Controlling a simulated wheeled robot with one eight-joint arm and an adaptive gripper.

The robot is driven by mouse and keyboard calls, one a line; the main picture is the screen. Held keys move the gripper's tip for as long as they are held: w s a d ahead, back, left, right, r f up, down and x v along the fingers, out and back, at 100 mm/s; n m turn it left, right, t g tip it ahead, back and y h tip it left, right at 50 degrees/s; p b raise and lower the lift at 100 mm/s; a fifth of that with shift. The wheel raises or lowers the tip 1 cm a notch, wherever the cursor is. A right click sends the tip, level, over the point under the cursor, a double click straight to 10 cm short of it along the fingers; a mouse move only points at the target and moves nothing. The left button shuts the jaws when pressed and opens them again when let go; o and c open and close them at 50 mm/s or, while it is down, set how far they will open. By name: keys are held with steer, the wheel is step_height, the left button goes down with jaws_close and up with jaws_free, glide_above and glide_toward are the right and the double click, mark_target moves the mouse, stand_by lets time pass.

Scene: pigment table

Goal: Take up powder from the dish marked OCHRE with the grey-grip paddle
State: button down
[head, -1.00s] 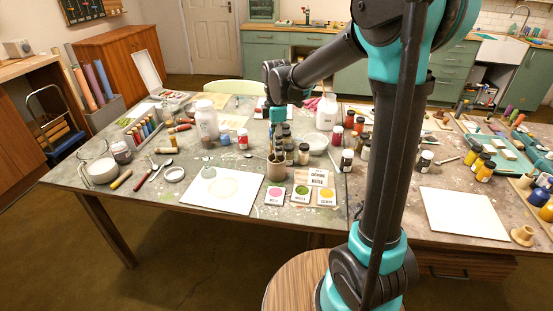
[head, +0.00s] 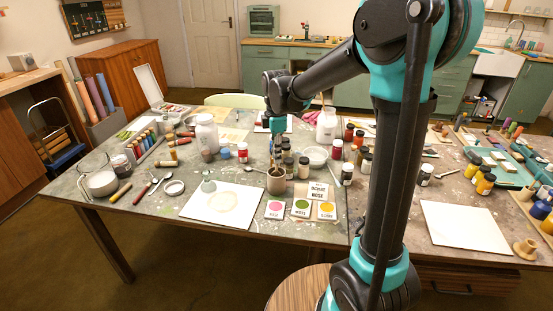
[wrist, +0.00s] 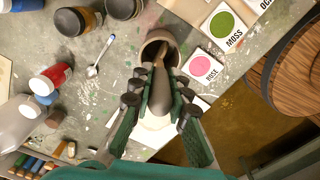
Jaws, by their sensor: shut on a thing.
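My gripper (head: 277,150) points down over a tan pot (head: 276,184) on the table. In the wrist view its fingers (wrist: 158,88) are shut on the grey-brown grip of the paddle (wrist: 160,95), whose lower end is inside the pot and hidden. The wrist view shows ROSE and MOSS whole, and OCHRE only as a lettered edge.
A small sign (head: 318,190) stands just behind the dishes, its upper word OCHRE. A white sheet (head: 205,212) lies left of the pot. Several dark-lidded jars (head: 304,167) and a white bowl (head: 317,154) stand close behind. A blank board (head: 467,228) lies at right.

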step_height(320, 180, up, 19)
steer(key=shift+f, duration=0.15)
stand_by(0.4)
